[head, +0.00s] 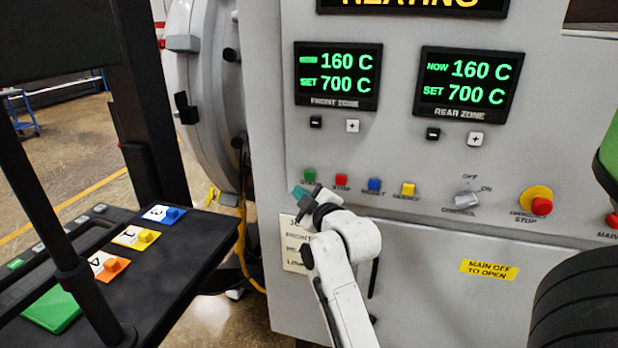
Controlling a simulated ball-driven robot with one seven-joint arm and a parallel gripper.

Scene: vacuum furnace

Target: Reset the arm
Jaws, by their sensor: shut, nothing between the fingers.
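My gripper (302,196) is at the end of my white arm, in front of the furnace control panel (390,150). Its teal fingertips are shut with nothing between them. They are just below the green button (309,176); I cannot tell whether they touch the panel. The red button (342,181), blue button (375,185) and yellow button (408,189) sit in a row to the right. The front zone display (338,76) reads 160 C, set 700 C. The rear zone display (467,82) reads the same. A sign above reads HEATING. My arm partly covers a job card (293,246).
A control knob (467,199) and a red emergency stop (540,202) are on the panel's right. A black shelf (190,256) with coloured numbered blocks is at left. The round furnace door (208,75) stands behind it. Open floor shows at far left.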

